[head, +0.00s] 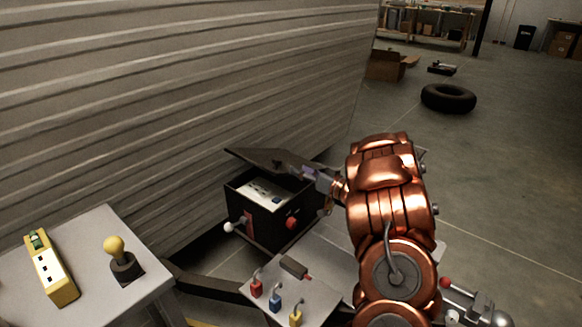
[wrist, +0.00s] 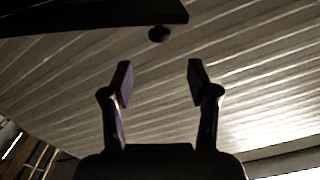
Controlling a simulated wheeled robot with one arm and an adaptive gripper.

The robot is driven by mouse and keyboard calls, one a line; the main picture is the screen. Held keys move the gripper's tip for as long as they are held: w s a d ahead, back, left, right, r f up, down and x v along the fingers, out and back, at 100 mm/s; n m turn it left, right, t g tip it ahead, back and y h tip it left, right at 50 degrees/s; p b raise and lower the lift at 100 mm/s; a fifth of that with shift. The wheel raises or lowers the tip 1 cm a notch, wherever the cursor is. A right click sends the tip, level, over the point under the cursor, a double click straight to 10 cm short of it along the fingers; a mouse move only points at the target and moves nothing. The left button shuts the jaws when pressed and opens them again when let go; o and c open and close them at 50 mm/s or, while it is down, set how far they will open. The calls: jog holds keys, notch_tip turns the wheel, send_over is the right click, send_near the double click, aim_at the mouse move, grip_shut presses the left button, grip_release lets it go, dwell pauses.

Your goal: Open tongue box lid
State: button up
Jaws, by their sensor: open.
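The tongue box (head: 262,226) is a black box on the trailer tongue, seen in the head view. Its dark lid (head: 262,157) stands raised at a slant, and the light panel inside shows. My gripper (head: 312,176) is at the right side of the raised lid, close to its edge; I cannot tell if they touch. In the wrist view my gripper (wrist: 158,85) is open, with nothing between its fingers. The lid (wrist: 90,14) shows there as a dark slab with a round knob beyond the fingertips. Part of the lid's right end is hidden by my arm.
The ribbed camper wall (head: 180,90) rises behind the box. A grey table (head: 85,262) at left holds a yellow-topped lever (head: 121,262) and a yellow power strip (head: 51,270). Coloured plugs (head: 275,302) lie on a grey surface in front. A tire (head: 448,98) lies on open floor.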

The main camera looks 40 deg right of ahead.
jog(key=shift+v, duration=0.8)
